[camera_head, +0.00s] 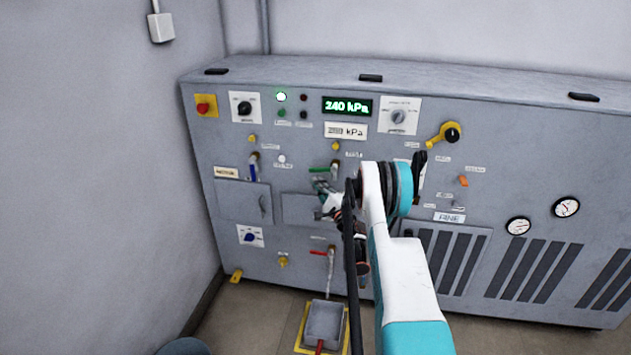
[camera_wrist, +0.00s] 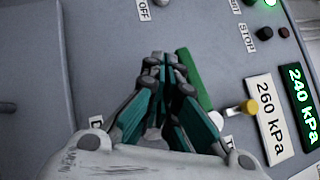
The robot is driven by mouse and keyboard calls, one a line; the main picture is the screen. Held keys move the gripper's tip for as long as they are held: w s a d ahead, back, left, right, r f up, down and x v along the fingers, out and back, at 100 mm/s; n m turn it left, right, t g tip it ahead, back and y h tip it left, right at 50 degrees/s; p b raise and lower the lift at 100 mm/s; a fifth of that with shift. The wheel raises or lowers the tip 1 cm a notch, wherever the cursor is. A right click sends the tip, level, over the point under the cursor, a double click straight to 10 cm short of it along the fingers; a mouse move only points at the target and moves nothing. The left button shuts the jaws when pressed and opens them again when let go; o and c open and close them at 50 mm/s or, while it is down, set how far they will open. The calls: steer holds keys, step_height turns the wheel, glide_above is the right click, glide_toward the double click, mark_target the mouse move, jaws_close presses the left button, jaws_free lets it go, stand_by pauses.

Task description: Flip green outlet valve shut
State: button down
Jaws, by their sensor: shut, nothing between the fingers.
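The green outlet valve handle (camera_head: 319,170) is on the front panel below the 240 kPa display, partly hidden by my gripper (camera_head: 325,193) in the head view. In the wrist view the green handle (camera_wrist: 194,78) is a flat bar running slantwise just right of my fingertips (camera_wrist: 162,62). The fingers are shut with nothing held. They are very close beside the bar; I cannot tell whether they touch it. The valve's pivot is mostly hidden behind my fingers.
The green display (camera_head: 347,107) reads 240 kPa, with a 260 kPa plate (camera_wrist: 266,112) beside it in the wrist view. A blue-handled valve (camera_head: 253,166) is to the left. A red-handled valve (camera_head: 319,253) is below, above a grey tray (camera_head: 312,318). A yellow rotary handle (camera_head: 442,133) is right.

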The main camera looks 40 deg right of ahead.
steer(key=v, duration=0.5)
steer(key=shift+w, duration=0.1)
stand_by(0.4)
